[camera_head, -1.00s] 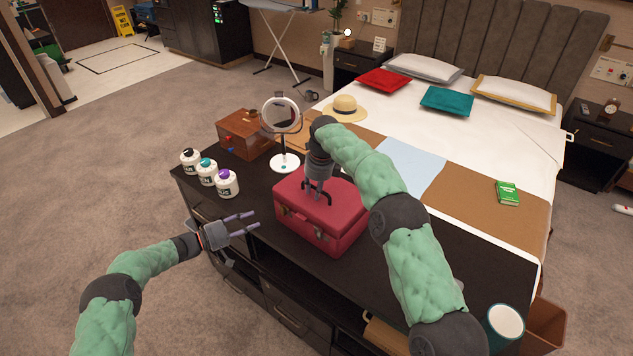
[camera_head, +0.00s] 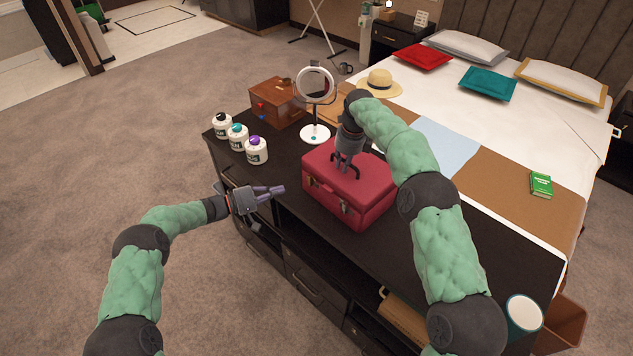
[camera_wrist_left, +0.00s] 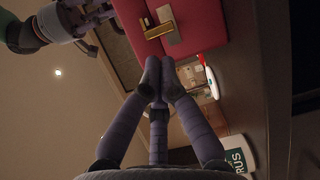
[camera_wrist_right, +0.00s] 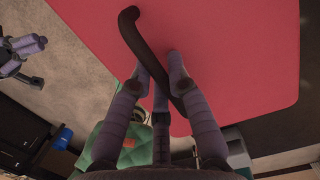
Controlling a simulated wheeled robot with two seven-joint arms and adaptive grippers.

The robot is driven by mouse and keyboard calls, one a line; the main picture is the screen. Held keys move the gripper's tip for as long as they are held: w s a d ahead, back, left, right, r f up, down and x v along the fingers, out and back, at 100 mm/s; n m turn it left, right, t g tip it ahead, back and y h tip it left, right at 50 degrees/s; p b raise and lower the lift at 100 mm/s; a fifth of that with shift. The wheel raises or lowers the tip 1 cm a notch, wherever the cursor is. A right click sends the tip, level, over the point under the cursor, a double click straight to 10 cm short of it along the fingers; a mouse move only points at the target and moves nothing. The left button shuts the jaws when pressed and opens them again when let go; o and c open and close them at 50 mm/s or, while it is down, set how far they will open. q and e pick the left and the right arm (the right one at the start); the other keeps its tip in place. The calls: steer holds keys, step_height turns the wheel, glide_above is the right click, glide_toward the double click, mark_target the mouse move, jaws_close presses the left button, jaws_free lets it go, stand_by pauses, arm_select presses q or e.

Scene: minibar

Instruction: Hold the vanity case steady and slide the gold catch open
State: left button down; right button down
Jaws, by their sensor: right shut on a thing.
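The red vanity case (camera_head: 378,193) stands closed on the dark cabinet, with two gold catches, left (camera_head: 313,182) and right (camera_head: 344,208), on its front. My right gripper (camera_head: 345,168) is shut on the case's dark top handle (camera_wrist_right: 148,50); the red lid (camera_wrist_right: 235,60) lies beneath it. My left gripper (camera_head: 280,189) is shut and empty, left of the case front and apart from it. In the left wrist view, its fingertips (camera_wrist_left: 160,68) point toward a gold catch (camera_wrist_left: 158,30) on the red front.
The dark cabinet top (camera_head: 285,165) also holds a round mirror (camera_head: 315,133), a wooden box (camera_head: 277,100), several white bottles (camera_head: 238,138) and a cup (camera_head: 523,313). The bed lies behind. Open air lies in front of the case.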

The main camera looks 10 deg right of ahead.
arm_select(q)
steer(key=s+d+n, duration=0.1)
steer(key=s+n, duration=0.1)
steer(key=n, duration=1.5)
steer(key=s+d+n, duration=0.2)
steer(key=s+n, duration=0.1)
steer(key=n, duration=1.5)
steer(key=shift+s+h, duration=0.3)
steer(key=shift+s, duration=0.05)
steer(key=shift+d+f, duration=0.1)
